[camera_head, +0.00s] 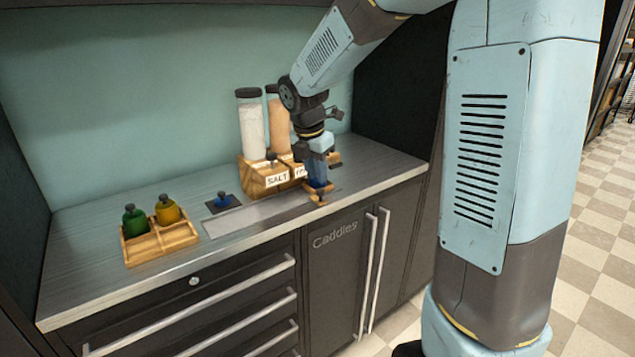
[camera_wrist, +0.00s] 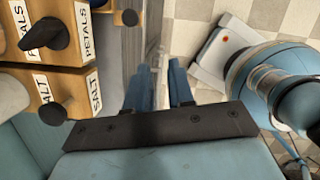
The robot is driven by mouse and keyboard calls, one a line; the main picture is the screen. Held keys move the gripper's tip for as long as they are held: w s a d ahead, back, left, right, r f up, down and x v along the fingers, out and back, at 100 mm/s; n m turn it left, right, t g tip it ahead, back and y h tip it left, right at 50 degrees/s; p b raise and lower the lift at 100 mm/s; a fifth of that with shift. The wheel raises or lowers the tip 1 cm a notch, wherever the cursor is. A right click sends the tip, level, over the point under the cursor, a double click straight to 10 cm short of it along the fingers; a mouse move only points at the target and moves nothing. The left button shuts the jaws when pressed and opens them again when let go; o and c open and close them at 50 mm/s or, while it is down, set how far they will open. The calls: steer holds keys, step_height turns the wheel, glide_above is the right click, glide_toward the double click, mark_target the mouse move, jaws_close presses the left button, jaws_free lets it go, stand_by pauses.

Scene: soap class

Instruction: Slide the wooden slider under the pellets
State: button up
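A wooden dispenser stand (camera_head: 254,184) is at the back of the counter. It bears a tall container of white material (camera_head: 251,128) above a SALT label and a container of peach material (camera_head: 276,125) beside it. The wrist view shows wooden blocks labelled PETALS (camera_wrist: 72,52) and SALT (camera_wrist: 70,82), with dark knobs. I read no PELLETS label, and cannot single out the wooden slider. My gripper (camera_head: 319,190) is low at the counter's front, right of the SALT label. Its blue fingers (camera_wrist: 161,82) are parted, with nothing visible between them. Brownish pieces at the tips are unclear.
A wooden caddy (camera_head: 160,243) holds a green bottle (camera_head: 135,221) and a yellow bottle (camera_head: 167,210) at the left. A blue bottle (camera_head: 222,200) stands near a pale flat strip (camera_head: 252,215). The counter's front edge is close to my gripper. My arm hides the stand's right part.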

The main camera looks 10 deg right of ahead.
steer(key=o, duration=0.4)
steer(key=s+d+f+m+g+y, duration=0.1)
steer(key=f+m, duration=0.1)
steer(key=m, duration=0.1)
steer(key=d+f+m+g+y, duration=0.1)
steer(key=f+m, duration=0.1)
steer(key=m, duration=0.1)
steer(key=s+d+f+m+g+y, duration=0.1)
steer(key=f+m, duration=0.2)
steer(key=shift+s+g, duration=0.3)
steer(key=shift+g, duration=0.1)
steer(key=shift+o, duration=0.3)
steer(key=f+m+y, duration=0.1)
steer(key=m, duration=0.2)
steer(key=s+d+f+m+g+y, duration=0.1)
steer(key=m+y, duration=0.1)
steer(key=m, duration=0.1)
steer(key=f+m+y, duration=0.1)
steer(key=m, duration=0.2)
steer(key=shift+s+d+f+m+g, duration=0.2)
steer(key=shift+m+g, duration=0.1)
steer(key=shift+m, duration=0.1)
steer(key=m+t+y, duration=1)
steer(key=m+y, duration=0.2)
steer(key=m, duration=1.7)
glide_toward(320, 190)
steer(key=x, duration=1)
steer(key=shift+f, duration=0.2)
jaws_close()
